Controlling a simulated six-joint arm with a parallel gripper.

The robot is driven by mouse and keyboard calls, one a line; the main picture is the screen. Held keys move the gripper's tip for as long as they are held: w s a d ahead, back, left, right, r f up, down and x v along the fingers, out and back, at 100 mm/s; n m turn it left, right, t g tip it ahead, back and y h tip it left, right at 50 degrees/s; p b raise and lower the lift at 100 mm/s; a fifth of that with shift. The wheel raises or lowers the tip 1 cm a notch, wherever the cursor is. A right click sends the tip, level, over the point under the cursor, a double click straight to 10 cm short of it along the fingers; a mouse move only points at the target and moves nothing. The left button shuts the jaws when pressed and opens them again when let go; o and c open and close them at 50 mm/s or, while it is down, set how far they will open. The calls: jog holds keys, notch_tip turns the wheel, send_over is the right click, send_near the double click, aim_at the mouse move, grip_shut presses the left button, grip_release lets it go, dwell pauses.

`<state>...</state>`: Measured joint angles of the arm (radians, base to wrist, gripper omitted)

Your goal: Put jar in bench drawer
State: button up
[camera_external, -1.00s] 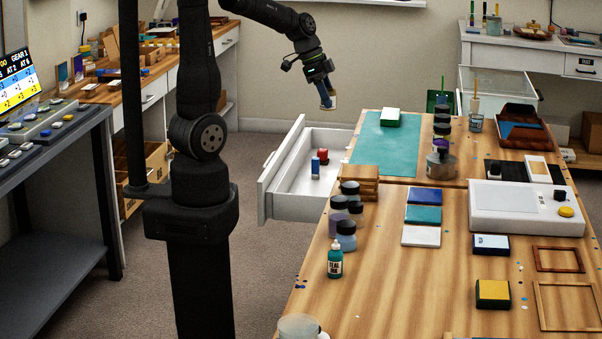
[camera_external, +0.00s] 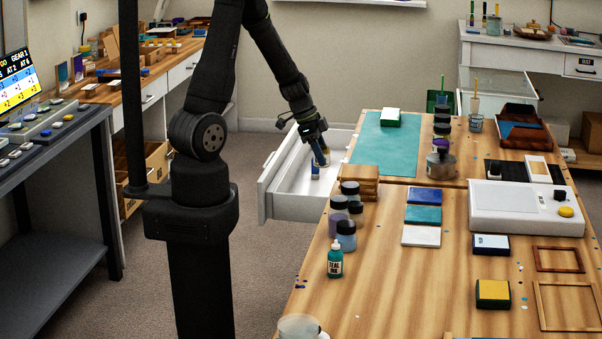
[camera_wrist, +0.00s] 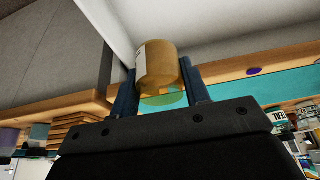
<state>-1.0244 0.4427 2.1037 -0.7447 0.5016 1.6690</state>
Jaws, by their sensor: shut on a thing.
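An amber jar (camera_wrist: 155,62) with a white label sits between the two dark blue fingers of my gripper (camera_wrist: 160,68) in the wrist view. My gripper (camera_external: 321,158) is shut on it. In the external view, my gripper reaches down into the open white bench drawer (camera_external: 295,208), at the left side of the wooden bench. The held jar is small and mostly hidden by the fingers there. I cannot tell whether it touches the drawer floor.
A red item there is hidden now. Wooden blocks (camera_external: 358,180) and several dark-lidded jars (camera_external: 338,216) line the bench edge near the drawer. The drawer's left part is clear.

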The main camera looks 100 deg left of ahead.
jog(key=shift+s+a+f, duration=0.85)
jog(key=shift+a+f, duration=0.7)
jog(key=shift+f, duration=0.2)
jog(key=shift+s+a+f, duration=0.85)
jog(key=shift+a+f, duration=0.75)
jog(key=shift+f, duration=0.1)
jog(key=shift+s+a+f, duration=0.85)
jog(key=shift+a+f, duration=0.7)
jog(key=shift+f, duration=0.2)
jog(key=shift+f, duration=0.1)
jog(key=shift+f, duration=0.5)
jog(key=o, duration=1)
